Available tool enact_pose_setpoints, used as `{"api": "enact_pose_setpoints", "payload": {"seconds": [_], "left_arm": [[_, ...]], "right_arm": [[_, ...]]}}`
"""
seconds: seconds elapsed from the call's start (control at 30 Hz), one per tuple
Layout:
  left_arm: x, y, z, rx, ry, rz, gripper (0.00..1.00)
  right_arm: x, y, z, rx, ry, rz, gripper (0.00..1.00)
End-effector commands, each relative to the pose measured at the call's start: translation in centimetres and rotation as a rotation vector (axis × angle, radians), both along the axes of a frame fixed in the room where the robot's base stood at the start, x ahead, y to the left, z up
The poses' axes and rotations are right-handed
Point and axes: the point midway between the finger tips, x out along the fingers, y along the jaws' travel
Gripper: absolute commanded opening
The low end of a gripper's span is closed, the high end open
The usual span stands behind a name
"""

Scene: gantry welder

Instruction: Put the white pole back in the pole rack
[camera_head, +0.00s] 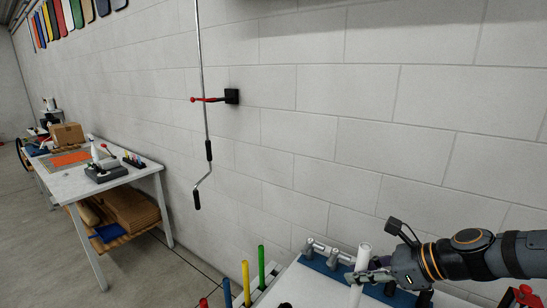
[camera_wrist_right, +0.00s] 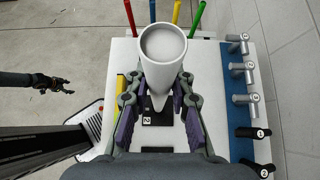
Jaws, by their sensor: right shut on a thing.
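The white pole (camera_head: 362,259) is held by my right gripper (camera_head: 371,277) above the white table, close to upright in the head view. In the right wrist view the pole (camera_wrist_right: 163,55) stands between the closed fingers (camera_wrist_right: 160,105), its round end toward the camera; its lower end is hidden. The pole rack (camera_head: 266,290) shows partly at the lower edge of the head view, left of my right gripper. It bears a green pole (camera_head: 262,267), a yellow pole (camera_head: 246,282) and a blue pole (camera_head: 227,293). My left gripper (camera_wrist_right: 64,86) shows small in the right wrist view, fingers apart and empty.
A blue strip (camera_wrist_right: 240,115) with grey and black handled pieces lies along the table's wall side. A black block marked 2 (camera_wrist_right: 157,117) lies under the gripper. A crank rod (camera_head: 206,120) hangs on the wall. A workbench (camera_head: 120,182) stands far left.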

Motion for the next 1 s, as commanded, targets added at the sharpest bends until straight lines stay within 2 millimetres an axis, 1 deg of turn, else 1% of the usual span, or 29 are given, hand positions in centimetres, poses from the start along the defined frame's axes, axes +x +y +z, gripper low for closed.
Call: {"api": "enact_pose_setpoints", "payload": {"seconds": [0.03, 0.1, 1.0], "left_arm": [[0.0, 0.0, 0.7, 0.000, 0.001, 0.000, 0.61], [-0.1, 0.1, 1.1, 0.001, 0.001, -0.001, 0.61], [-0.4, 0.2, 6.0, 0.003, 0.006, 0.000, 0.61]], "right_arm": [[0.0, 0.0, 0.8, 0.001, -0.001, 0.000, 0.00], [0.0, 0.0, 1.4, 0.000, -0.001, -0.001, 0.00], [0.0, 0.0, 8.7, 0.000, -0.001, -0.001, 0.00]]}}
